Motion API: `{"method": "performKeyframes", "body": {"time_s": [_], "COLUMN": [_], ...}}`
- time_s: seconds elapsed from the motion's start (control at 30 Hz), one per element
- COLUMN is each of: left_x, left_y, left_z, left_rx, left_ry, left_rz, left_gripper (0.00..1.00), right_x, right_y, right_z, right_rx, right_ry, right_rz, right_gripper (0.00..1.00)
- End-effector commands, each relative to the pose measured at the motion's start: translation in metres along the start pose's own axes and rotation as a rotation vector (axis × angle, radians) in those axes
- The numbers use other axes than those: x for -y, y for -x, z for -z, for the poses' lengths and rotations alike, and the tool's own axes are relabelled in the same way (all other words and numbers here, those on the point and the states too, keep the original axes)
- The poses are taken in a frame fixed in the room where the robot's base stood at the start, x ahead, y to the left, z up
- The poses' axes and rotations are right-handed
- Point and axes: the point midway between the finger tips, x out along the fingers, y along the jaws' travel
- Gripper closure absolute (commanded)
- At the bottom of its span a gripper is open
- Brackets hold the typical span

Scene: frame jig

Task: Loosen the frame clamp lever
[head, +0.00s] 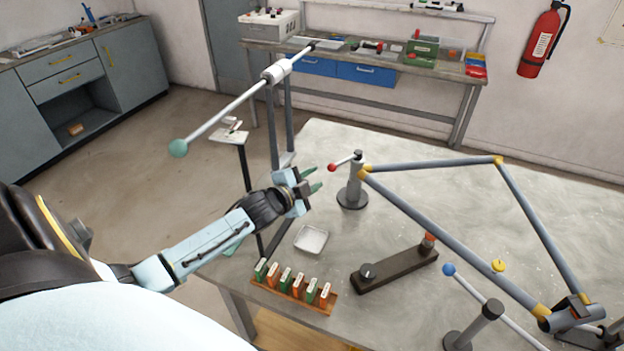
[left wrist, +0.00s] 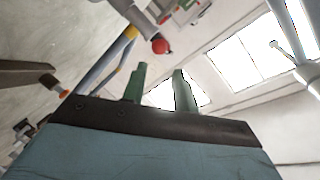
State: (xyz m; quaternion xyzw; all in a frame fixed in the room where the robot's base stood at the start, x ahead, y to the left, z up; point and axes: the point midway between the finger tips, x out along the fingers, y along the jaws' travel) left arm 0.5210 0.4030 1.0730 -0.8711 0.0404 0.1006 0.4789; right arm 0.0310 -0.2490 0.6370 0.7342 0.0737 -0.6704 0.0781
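The metal tube frame (head: 430,218) has yellow corner joints and lies over the table at the right. A grey clamp post (head: 355,185) stands by its left corner. On top, a short lever ends in a red ball (head: 332,167), pointing left. My left gripper (head: 314,180) is open and empty, with green fingers just left of and slightly below the red ball in the head view. In the left wrist view, the red ball (left wrist: 160,46) shows beyond the gap between the open fingers (left wrist: 160,86), apart from them. My right gripper is not in view.
A blue-ball lever (head: 449,269) is at the front right. A long green-ball bar (head: 178,148) stands raised at the left. A white dish (head: 311,239), a rack of coloured blocks (head: 293,288) and a dark bar fixture (head: 395,270) lie on the table (head: 460,180).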

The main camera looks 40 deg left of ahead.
Motion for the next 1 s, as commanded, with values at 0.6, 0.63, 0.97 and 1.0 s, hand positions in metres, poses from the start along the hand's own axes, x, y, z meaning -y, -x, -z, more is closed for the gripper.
{"method": "performKeyframes", "body": {"time_s": [0.6,0.63,0.97,1.0], "left_x": [-0.053,-0.052,-0.041,-0.041], "left_y": [-0.001,0.000,-0.026,-0.033], "left_z": [0.049,0.051,0.056,0.056], "left_rx": [0.018,0.021,0.027,0.026], "left_ry": [-0.339,-0.346,-0.361,-0.360], "left_rz": [0.173,0.180,0.196,0.196], "left_gripper": [1.00,1.00,1.00,1.00], "right_x": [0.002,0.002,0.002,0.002], "right_y": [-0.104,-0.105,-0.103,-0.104], "right_z": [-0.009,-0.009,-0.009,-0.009], "right_rx": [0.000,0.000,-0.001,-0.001], "right_ry": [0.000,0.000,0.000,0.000], "right_rz": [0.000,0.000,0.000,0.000], "right_gripper": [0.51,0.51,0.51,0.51]}}
